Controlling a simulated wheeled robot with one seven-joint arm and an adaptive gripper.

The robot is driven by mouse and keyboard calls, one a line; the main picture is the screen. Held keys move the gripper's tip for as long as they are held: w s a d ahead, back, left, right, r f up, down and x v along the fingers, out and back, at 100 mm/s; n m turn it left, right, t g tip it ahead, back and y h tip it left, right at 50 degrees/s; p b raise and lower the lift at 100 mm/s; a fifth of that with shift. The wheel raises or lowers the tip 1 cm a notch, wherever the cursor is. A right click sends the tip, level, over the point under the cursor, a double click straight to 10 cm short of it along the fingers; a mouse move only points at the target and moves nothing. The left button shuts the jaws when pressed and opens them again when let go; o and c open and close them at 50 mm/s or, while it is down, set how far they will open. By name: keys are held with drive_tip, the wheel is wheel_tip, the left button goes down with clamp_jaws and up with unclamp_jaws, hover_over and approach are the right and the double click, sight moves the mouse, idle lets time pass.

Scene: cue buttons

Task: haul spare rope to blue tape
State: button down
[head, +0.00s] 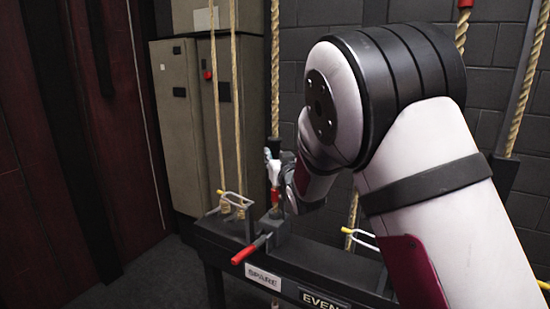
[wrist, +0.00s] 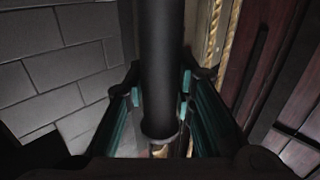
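The spare rope (head: 275,60) is a tan rope hanging upright behind the SPARE label (head: 263,277). It has a black sleeve (head: 275,143), and a red band shows lower down by my gripper. My gripper (head: 272,165) is at this rope, partly hidden by my own arm. In the wrist view, the black sleeve (wrist: 162,70) runs between the teal-padded fingers (wrist: 161,92), which close in on it from both sides and appear shut on it. A little rope shows below the sleeve. I see no blue tape in either view.
A black rail (head: 230,238) carries the labels, a red-handled lever (head: 249,250) and white loop-shaped levers (head: 236,200). Other ropes (head: 237,110) hang left and right, some with red marks. A beige cabinet (head: 180,110) stands behind. Bare floor lies at lower left.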

sight(276, 28)
drive_tip(key=shift+r, duration=0.15)
wheel_tip(276, 28, up, 34)
drive_tip(key=p, duration=1)
drive_tip(key=c, duration=1.3)
unclamp_jaws()
drive_tip(key=v, duration=1.2)
